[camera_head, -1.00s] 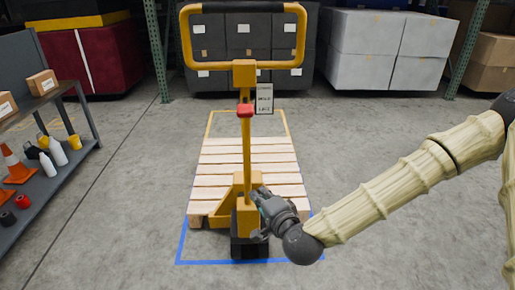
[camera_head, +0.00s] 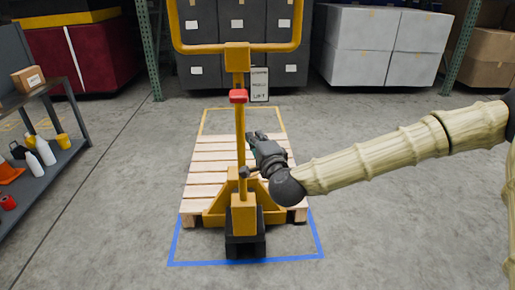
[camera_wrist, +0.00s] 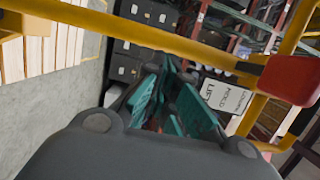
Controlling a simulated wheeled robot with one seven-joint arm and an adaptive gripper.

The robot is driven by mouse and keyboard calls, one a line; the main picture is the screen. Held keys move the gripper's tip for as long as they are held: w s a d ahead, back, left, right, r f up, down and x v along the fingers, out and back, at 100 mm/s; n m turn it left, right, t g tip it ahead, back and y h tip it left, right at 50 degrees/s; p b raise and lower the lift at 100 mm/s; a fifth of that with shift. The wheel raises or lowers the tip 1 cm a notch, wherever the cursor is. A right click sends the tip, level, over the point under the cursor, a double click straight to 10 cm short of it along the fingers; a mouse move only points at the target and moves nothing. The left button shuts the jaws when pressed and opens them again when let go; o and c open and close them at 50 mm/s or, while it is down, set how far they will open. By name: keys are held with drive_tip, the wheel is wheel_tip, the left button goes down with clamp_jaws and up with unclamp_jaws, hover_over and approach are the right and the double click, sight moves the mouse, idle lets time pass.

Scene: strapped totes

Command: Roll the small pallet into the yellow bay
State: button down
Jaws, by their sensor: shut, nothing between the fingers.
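The small wooden pallet (camera_head: 205,170) lies behind the yellow pallet jack (camera_head: 243,215), between the blue floor outline (camera_head: 181,240) in front and the yellow bay outline (camera_head: 206,120) behind. The jack's upright post carries a red lever (camera_head: 238,96), also in the wrist view (camera_wrist: 291,79), and a looped yellow handle (camera_head: 182,46) cut off at the top. A label plate (camera_head: 260,85) hangs beside the post; the wrist view shows "LIFT" on its plate (camera_wrist: 222,98). My gripper (camera_head: 256,137) is shut and empty, just right of the post, below the lever. Its fingertips also show in the wrist view (camera_wrist: 172,82).
Dark stacked totes (camera_head: 244,50) stand behind the bay, with light grey totes (camera_head: 383,48) to the right. A rack with bottles and a small box (camera_head: 28,79) is at the left. The concrete floor on both sides of the pallet is clear.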

drive_tip(key=b+x, duration=0.1)
drive_tip(key=x, duration=0.5)
drive_tip(key=shift+w+a, duration=0.15)
